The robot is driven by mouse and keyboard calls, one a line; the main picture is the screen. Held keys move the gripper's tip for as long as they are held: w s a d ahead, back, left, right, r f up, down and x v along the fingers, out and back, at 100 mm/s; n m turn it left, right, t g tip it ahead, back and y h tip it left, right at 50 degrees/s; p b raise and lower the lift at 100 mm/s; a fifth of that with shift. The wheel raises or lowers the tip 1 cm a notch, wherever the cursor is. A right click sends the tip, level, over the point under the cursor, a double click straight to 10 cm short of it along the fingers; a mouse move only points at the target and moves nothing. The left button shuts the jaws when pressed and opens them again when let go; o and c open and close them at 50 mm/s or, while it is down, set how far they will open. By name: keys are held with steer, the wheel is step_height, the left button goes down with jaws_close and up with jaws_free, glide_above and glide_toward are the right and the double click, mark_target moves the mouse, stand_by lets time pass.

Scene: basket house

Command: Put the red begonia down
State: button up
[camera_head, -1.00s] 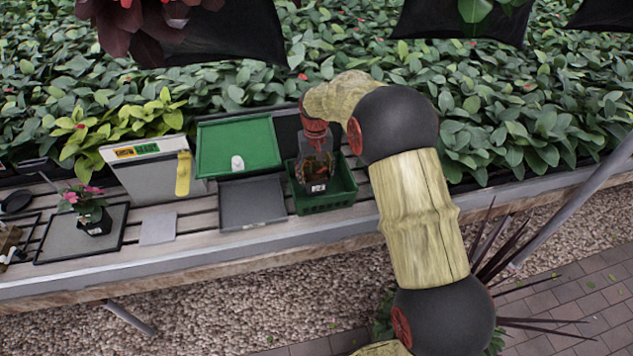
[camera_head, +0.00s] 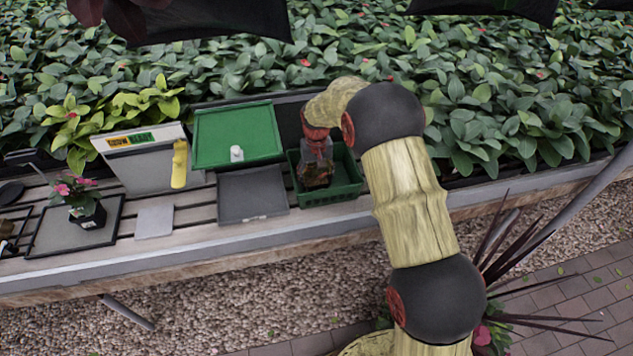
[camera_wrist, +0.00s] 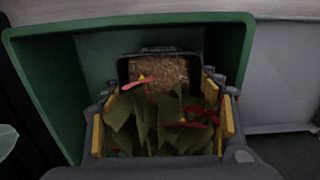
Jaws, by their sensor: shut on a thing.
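The red begonia (camera_wrist: 160,125) has green leaves and a few red petals and grows in a dark square pot (camera_wrist: 125,72) with brown soil. My gripper (camera_wrist: 160,95) has its yellow-padded fingers on either side of the plant, shut on it. In the head view my gripper (camera_head: 317,160) is inside the green crate (camera_head: 350,182), with the begonia (camera_head: 314,177) showing as reddish-brown leaves low between the crate walls. The crate walls (camera_wrist: 60,90) also surround the pot in the wrist view. Whether the pot touches the crate floor cannot be told.
The slatted bench also holds a grey tray (camera_head: 262,207), a green tray (camera_head: 255,128) with a small white object (camera_head: 236,153), a scale-like box (camera_head: 135,170) and a pink-flowered pot plant (camera_head: 85,205). Dense foliage (camera_head: 530,100) lies behind the crate.

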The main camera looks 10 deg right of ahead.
mark_target(316, 179)
stand_by(0.3)
steer(key=o, duration=1.3)
steer(key=shift+f, duration=0.1)
steer(key=shift+o, duration=0.4)
steer(key=s+d+r+t+p, duration=0.15)
steer(key=s+r, duration=0.25)
steer(key=r, duration=0.8)
steer(key=s+a+r+p, duration=0.1)
steer(key=s+r+p, duration=0.2)
steer(key=r, duration=0.9)
steer(key=s+d+r+t, duration=0.1)
steer(key=s+r, duration=0.5)
steer(key=s, duration=0.4)
steer(key=s+d+r+t, duration=0.15)
steer(key=s+r, duration=0.35)
steer(key=s, duration=0.5)
steer(key=s+f+t, duration=0.1)
steer(key=s, duration=1)
steer(key=shift+s+a+f+t, duration=0.15)
steer(key=shift+f+t, duration=0.05)
steer(key=shift+t, duration=0.1)
